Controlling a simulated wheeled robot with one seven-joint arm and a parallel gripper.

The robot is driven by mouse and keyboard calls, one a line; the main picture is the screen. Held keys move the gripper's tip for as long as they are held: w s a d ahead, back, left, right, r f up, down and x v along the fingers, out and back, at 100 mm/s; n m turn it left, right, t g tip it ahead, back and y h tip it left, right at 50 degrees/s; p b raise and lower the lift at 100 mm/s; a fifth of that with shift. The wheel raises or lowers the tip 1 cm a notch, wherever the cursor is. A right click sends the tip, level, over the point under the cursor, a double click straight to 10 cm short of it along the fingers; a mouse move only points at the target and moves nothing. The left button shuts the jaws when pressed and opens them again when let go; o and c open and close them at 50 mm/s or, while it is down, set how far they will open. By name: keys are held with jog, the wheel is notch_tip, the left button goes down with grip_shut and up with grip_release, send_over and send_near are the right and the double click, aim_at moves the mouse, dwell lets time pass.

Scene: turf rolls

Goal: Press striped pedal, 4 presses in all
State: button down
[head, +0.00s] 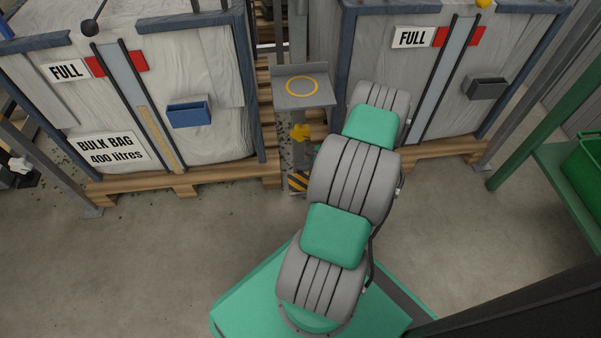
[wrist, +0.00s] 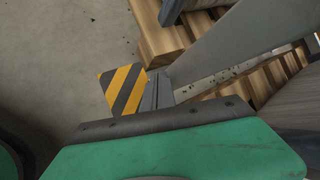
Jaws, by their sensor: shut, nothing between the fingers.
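The striped pedal (head: 298,181), black and yellow, sits low at the foot of a grey post between the two big bags in the head view. It also shows in the wrist view (wrist: 124,89), left of centre, joined to a grey bracket. My gripper (wrist: 165,124) shows at the bottom of the wrist view as a green body with a dark bolted edge. It is shut and empty, and the pedal appears beyond its dark edge. I cannot tell whether they touch. In the head view my arm hides the gripper.
The post carries a grey shelf with a yellow ring (head: 302,86) and a yellow fitting (head: 300,132). A left bulk bag (head: 215,60) and a right bulk bag (head: 490,60) stand on wooden pallets, both marked FULL. A green frame (head: 540,120) stands right. Open floor lies left.

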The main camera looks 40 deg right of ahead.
aim_at(301, 175)
dwell(0.4)
jog(key=shift+f+b, duration=0.3)
jog(key=shift+f, duration=0.15)
jog(key=shift+s+f+b, duration=0.1)
jog(key=shift+f+b, duration=0.2)
jog(key=shift+f, duration=0.1)
dwell(0.3)
jog(key=shift+s+a+f+b, duration=0.2)
jog(key=shift+f+b, duration=0.15)
jog(key=shift+f, duration=0.2)
jog(key=shift+s+a+f+b, duration=0.15)
jog(key=shift+f+b, duration=0.15)
jog(key=shift+f, duration=0.25)
dwell(0.6)
jog(key=shift+w+a+r+p, duration=0.1)
jog(key=shift+r+p, duration=1)
jog(key=shift+r, duration=0.15)
jog(key=shift+w+d+r, duration=0.1)
jog(key=shift+d+r, duration=0.15)
jog(key=shift+r, duration=0.2)
